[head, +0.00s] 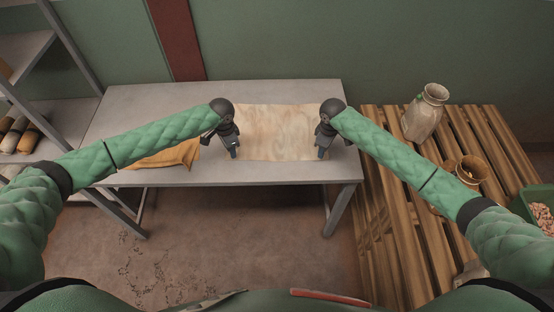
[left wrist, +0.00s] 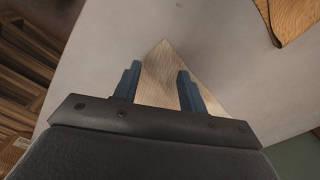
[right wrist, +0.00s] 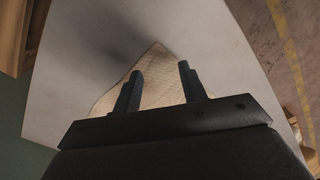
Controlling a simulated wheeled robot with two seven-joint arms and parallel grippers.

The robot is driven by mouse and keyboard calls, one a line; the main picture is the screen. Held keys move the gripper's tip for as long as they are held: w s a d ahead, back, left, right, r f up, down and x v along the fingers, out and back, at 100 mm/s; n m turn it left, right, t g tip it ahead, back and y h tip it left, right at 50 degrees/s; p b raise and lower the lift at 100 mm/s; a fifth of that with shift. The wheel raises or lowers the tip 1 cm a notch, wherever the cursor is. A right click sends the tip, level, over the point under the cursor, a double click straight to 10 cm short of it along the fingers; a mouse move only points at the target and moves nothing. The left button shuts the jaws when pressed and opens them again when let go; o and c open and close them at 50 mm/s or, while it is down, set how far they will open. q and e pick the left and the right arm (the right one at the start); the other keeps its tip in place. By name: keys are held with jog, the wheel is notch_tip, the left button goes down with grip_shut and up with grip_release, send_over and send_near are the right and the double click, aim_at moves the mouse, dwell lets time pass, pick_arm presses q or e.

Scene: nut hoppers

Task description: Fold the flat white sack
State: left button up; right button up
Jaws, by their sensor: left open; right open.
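The flat sack (head: 276,133), pale cream with faint brownish marks, lies spread on the grey table. My left gripper (head: 234,153) is open at its left edge. In the left wrist view a corner of the sack (left wrist: 160,75) shows between and beyond the open fingers (left wrist: 156,85). My right gripper (head: 321,154) is open at its right edge. In the right wrist view another corner of the sack (right wrist: 155,68) shows between and beyond the open fingers (right wrist: 160,80). Whether the fingers touch the cloth I cannot tell.
An orange-tan cloth (head: 165,156) lies on the table (head: 200,178) left of the sack. A slatted wooden pallet (head: 385,200) at right holds a standing full sack (head: 426,112) and a brown pot (head: 470,170). A green bin (head: 535,203) stands far right, shelves (head: 30,45) far left.

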pick_arm(q)
jog(key=shift+s+a+f, duration=0.1)
jog(key=shift+s+f, duration=0.05)
jog(key=shift+f, duration=0.65)
pick_arm(e)
jog(key=shift+s+f, duration=0.15)
jog(key=shift+f, duration=0.6)
pick_arm(q)
jog(key=shift+f, duration=0.45)
pick_arm(e)
jog(key=shift+f, duration=0.5)
pick_arm(q)
jog(key=shift+f, duration=0.1)
pick_arm(e)
jog(key=shift+f, duration=0.1)
pick_arm(q)
grip_shut()
pick_arm(e)
grip_shut()
